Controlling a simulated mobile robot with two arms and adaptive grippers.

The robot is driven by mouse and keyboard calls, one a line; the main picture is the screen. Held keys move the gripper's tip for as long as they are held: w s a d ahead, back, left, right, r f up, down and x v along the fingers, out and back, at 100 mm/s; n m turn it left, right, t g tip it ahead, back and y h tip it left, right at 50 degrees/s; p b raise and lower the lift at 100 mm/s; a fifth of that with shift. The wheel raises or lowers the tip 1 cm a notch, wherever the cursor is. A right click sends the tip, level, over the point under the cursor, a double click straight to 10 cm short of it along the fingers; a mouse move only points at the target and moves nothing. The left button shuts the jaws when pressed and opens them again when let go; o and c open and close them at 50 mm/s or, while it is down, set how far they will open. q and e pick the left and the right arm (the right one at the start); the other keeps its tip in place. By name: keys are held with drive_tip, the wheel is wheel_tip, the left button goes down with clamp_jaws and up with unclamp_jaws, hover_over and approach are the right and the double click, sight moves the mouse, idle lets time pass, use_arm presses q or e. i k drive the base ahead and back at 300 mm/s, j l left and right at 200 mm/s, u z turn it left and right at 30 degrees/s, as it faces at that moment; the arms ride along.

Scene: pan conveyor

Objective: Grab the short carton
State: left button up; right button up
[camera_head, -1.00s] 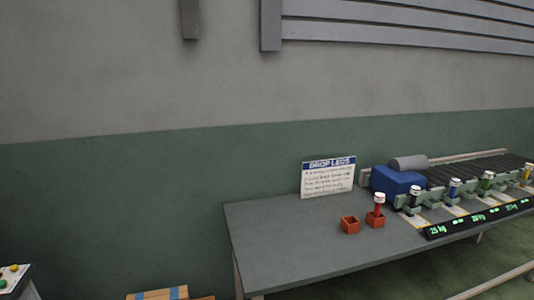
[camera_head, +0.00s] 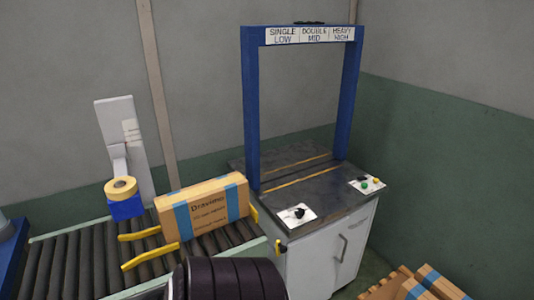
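A brown carton (camera_head: 206,208) with blue tape bands and printed text lies on the roller conveyor at the left, close to the blue arch. Other brown cartons with blue tape (camera_head: 432,281) show only partly at the bottom right edge. I cannot tell from the view which carton is the short one. Neither of my grippers shows. A dark ribbed cylinder at the bottom middle seems to be part of my arm and hides some of the conveyor's front edge.
The roller conveyor (camera_head: 75,267) has yellow bars (camera_head: 150,257) around the carton. A tape roll (camera_head: 121,188) and a pale upright panel (camera_head: 126,150) stand behind it. A blue arch (camera_head: 251,115) rises over a white cabinet (camera_head: 325,258) with a dark top and buttons.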

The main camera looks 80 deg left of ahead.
sight(185, 215)
drive_tip(key=u, duration=2.9)
drive_tip(key=i+l+u, duration=0.55)
drive_tip(key=i+j, duration=0.05)
drive_tip(key=j, duration=0.05)
